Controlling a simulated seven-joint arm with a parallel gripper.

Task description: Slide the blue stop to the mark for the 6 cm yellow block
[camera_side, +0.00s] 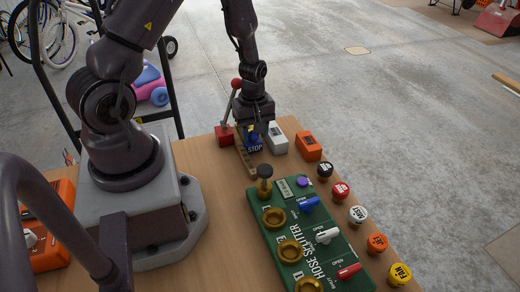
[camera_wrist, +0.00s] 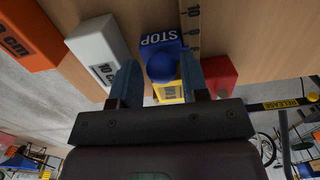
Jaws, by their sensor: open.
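The blue stop (camera_wrist: 162,42) is lettered STOP and has a round blue knob; it stands against a wooden scale (camera_wrist: 191,14) with printed numbers and ticks. In the side view the stop (camera_side: 255,148) is just below my gripper (camera_side: 256,130). The yellow block (camera_wrist: 170,93) is right behind the stop, mostly hidden by the knob and my fingers; its lettering is only partly visible. In the wrist view my gripper (camera_wrist: 160,76) is open, with one finger on each side of the knob. I cannot tell whether the fingers touch it.
A white block (camera_wrist: 98,52) marked 10 cm and an orange block (camera_wrist: 22,38) stand beside the stop. A red-handled lever (camera_side: 225,134) is close on the other side. A green panel (camera_side: 300,225) with brass cups and coloured valves lies nearer, beside several round buttons.

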